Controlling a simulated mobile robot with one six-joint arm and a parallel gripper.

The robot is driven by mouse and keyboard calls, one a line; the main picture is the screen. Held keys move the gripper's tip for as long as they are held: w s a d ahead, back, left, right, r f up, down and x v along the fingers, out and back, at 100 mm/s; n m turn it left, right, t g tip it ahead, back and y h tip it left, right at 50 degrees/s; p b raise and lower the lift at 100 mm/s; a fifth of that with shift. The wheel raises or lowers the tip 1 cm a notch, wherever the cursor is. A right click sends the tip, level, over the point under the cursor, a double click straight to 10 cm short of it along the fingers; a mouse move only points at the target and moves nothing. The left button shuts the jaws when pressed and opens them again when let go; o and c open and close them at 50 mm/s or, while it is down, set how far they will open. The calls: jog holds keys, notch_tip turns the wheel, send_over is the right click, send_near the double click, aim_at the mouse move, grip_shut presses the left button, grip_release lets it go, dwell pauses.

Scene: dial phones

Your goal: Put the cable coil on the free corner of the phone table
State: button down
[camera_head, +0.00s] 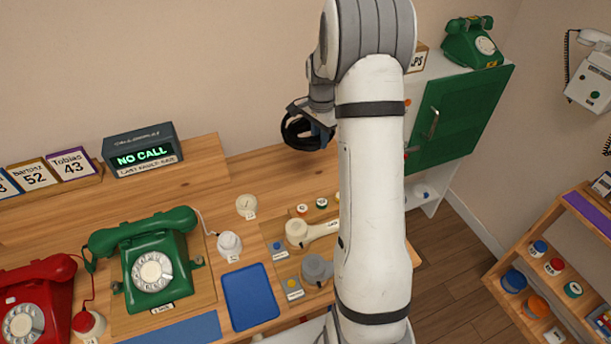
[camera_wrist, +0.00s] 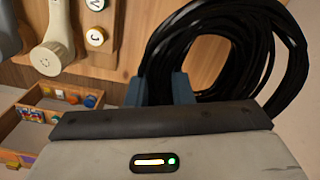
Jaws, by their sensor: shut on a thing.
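The black cable coil (camera_head: 298,131) hangs in my gripper (camera_head: 318,132), above the back edge of the phone table (camera_head: 262,184). In the wrist view the coil (camera_wrist: 279,55) is a thick ring of black loops, with the fingers of my gripper (camera_wrist: 165,89) shut on its near left side. The coil is held clear of the wall and the table top. My arm hides the table's right end and part of its corner in the head view.
A green phone (camera_head: 152,262) and a red phone (camera_head: 38,305) stand at the left. A blue tray (camera_head: 250,296), a white knob (camera_head: 229,245) and levers (camera_head: 300,233) take up the middle. A call display (camera_head: 143,150) stands at the back. Bare wood shows along the back right.

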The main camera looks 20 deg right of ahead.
jog(key=b, duration=0.5)
send_near(318, 184)
notch_tip(318, 184, down, 6)
jog(key=shift+f+p, duration=0.15)
jog(key=shift+p, duration=0.15)
jog(key=shift+f, duration=0.25)
jog(key=c, duration=1.3)
grip_release()
jog(key=shift+r, duration=0.1)
